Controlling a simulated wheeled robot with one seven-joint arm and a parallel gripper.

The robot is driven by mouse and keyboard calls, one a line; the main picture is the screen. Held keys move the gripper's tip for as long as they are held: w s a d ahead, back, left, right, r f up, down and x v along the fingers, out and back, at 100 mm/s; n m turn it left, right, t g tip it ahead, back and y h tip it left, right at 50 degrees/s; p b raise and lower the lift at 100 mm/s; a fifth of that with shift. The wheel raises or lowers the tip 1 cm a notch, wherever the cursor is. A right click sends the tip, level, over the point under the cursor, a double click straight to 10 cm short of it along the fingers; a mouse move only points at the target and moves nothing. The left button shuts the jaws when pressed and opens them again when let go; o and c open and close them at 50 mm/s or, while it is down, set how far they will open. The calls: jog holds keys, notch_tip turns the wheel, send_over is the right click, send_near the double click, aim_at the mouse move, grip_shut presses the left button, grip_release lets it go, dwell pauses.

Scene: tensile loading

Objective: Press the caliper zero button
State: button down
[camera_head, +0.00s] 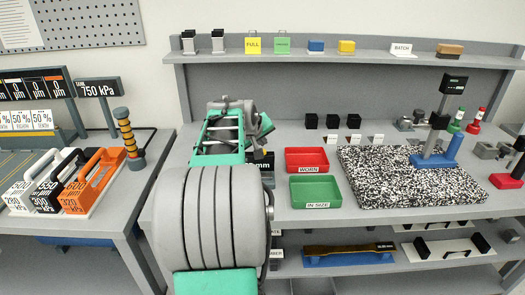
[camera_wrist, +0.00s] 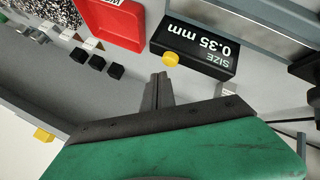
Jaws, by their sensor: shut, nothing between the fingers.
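A black readout box (camera_wrist: 195,50) in the wrist view shows "SIZE 0.35 mm", upside down there. A round yellow button (camera_wrist: 170,59) sits at its lower left corner. I take this box to be the caliper's display. My gripper (camera_wrist: 158,76) is shut and empty, with its fingertips just below the yellow button in the picture; I see no clear contact. In the head view only the right part of the box (camera_head: 264,161) shows, with "mm" on it. My own arm hides the rest, the button and the fingertips.
A red WORN tray (camera_head: 307,168) and a green IN SIZE tray (camera_head: 316,204) stand right of the box. A speckled slab (camera_head: 377,186) carries a blue-based stand (camera_head: 436,158). Small black blocks (camera_head: 311,122) stand behind the trays. A shelf (camera_head: 356,58) runs along the back.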

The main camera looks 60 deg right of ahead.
jog(key=shift+f, duration=0.15)
jog(key=shift+f+b, duration=0.25)
jog(key=shift+b, duration=0.1)
jog(key=shift+f+b, duration=0.4)
jog(key=shift+f, duration=0.2)
dwell(0.6)
jog(key=shift+r, duration=0.1)
jog(key=shift+r+p, duration=0.65)
jog(key=shift+r, duration=0.25)
jog(key=shift+r, duration=0.1)
jog(key=shift+r+p, duration=1.7)
jog(key=shift+r, duration=0.7)
